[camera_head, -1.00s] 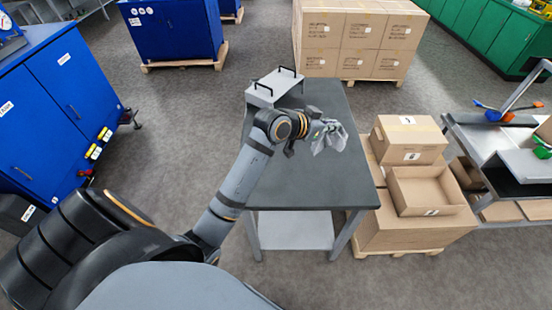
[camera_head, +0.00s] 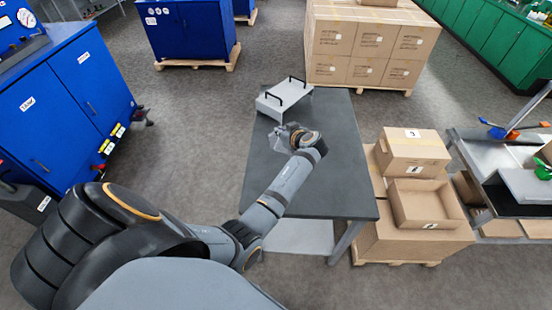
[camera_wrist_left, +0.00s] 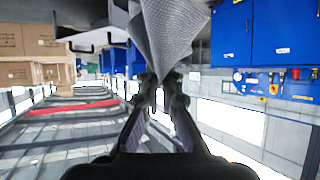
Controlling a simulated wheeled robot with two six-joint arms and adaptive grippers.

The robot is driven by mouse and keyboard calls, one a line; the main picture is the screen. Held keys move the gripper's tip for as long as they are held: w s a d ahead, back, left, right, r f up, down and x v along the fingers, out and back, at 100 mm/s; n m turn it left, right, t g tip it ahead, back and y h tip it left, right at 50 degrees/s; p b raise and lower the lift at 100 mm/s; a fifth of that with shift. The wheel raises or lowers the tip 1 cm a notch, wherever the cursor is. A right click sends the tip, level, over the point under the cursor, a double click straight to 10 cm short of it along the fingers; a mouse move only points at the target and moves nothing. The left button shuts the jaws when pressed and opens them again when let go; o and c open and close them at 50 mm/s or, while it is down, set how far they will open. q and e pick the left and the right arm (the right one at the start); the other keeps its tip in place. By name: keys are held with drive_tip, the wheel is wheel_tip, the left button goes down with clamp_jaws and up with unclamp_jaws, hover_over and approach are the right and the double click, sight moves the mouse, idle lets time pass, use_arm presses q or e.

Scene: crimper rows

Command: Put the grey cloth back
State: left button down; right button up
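The grey cloth (camera_wrist_left: 172,40) is pinched between the fingertips of my left gripper (camera_wrist_left: 158,90) and spreads out beyond them in the left wrist view. In the head view my left gripper is mostly hidden by its wrist, and the cloth (camera_head: 279,139) shows as a small crumpled grey patch over the far left part of the dark table (camera_head: 335,170). It is just on the near side of a light grey box with two black handles (camera_head: 284,99). I cannot tell whether the cloth touches the table. My right gripper is not in view.
A stack of cartons (camera_head: 370,45) is behind the table, and blue cabinets (camera_head: 70,95) stand at left. The table's right half is clear.

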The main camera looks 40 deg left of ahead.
use_arm(q)
wheel_tip(320, 180, down, 10)
drive_tip(key=b, duration=0.6)
drive_tip(key=shift+a+r+y, duration=0.15)
drive_tip(key=shift+r+y, duration=0.05)
drive_tip(key=shift+y, duration=0.1)
drive_tip(key=shift+s, duration=0.1)
